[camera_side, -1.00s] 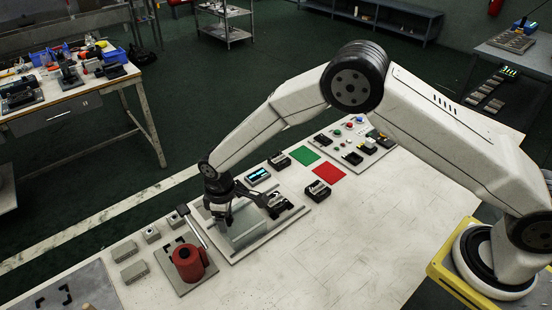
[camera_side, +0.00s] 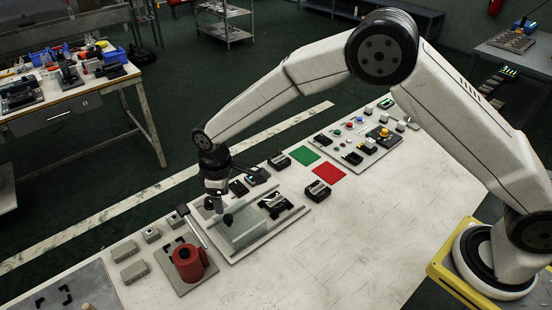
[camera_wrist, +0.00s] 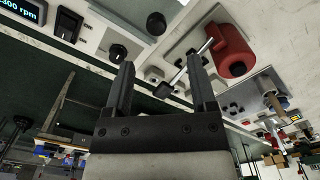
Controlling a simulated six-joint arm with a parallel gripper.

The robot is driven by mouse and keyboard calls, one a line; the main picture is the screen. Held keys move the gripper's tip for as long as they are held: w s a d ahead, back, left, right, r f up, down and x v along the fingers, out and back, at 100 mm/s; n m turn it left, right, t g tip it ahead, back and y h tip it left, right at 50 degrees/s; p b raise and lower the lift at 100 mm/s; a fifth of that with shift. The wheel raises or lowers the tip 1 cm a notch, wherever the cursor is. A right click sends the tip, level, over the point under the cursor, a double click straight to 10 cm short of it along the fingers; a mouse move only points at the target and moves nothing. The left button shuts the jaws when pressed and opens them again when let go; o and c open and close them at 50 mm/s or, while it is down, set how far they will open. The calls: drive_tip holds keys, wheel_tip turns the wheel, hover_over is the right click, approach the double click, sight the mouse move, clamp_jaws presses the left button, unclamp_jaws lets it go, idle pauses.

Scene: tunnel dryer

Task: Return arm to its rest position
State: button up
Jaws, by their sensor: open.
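My gripper (camera_side: 218,204) is above the pale grey-green block-like tunnel dryer (camera_side: 247,232) on its light base plate, in the side view. Its fingers point down and nothing shows between them. In the wrist view my gripper (camera_wrist: 158,82) has its two dark fingers spread apart and empty. Part of the display unit is hidden behind my gripper in the side view.
A red cylinder (camera_side: 190,262) with a rod stands left of the dryer; it also shows in the wrist view (camera_wrist: 232,50). A green square (camera_side: 305,156), a red square (camera_side: 329,172) and a control panel (camera_side: 358,143) lie to the right. The front right tabletop (camera_side: 340,250) is clear.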

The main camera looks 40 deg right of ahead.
drive_tip(key=shift+r, duration=0.2)
drive_tip(key=shift+d, duration=0.1)
drive_tip(key=shift+d+r, duration=0.2)
drive_tip(key=shift+d, duration=0.05)
drive_tip(key=s+d+r+m+t, duration=0.1)
drive_tip(key=s+d+r+m, duration=0.2)
drive_tip(key=s+d, duration=0.7)
drive_tip(key=s+d+r+m+t, duration=0.1)
drive_tip(key=s+d+r+m, duration=0.3)
drive_tip(key=s+d, duration=0.6)
drive_tip(key=shift+s+d+r+m+t, duration=0.2)
drive_tip(key=shift+d+m+t, duration=0.1)
drive_tip(key=shift+d+m, duration=0.8)
